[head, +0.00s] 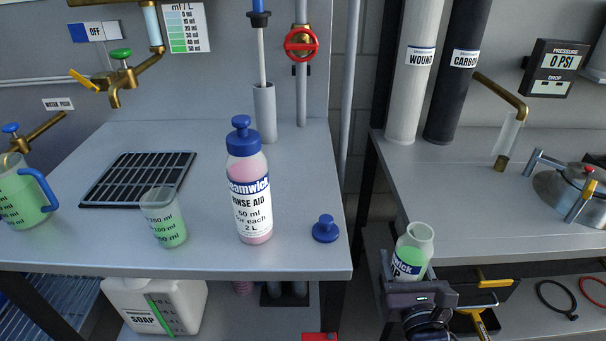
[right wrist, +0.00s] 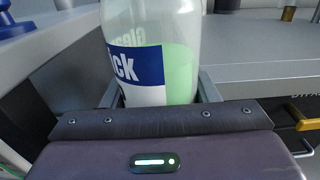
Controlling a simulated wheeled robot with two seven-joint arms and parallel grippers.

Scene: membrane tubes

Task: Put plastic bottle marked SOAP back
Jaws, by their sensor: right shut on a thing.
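The plastic soap bottle (head: 411,251) has green liquid, a blue-and-white label partly hidden, and an open neck without a cap. My right gripper (head: 410,279) is shut on it and holds it slightly tilted in front of the gap between the two benches. In the right wrist view the bottle (right wrist: 150,60) stands between the fingers (right wrist: 154,92). A blue cap (head: 325,229) lies on the left bench (head: 290,255) near its right front corner. My left gripper is not in view.
A rinse aid bottle (head: 248,190) with a blue cap, a beaker (head: 164,217) of green liquid and a jug (head: 20,195) stand on the left bench. A white soap canister (head: 125,300) is below. The right bench (head: 460,215) has clear room at its front.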

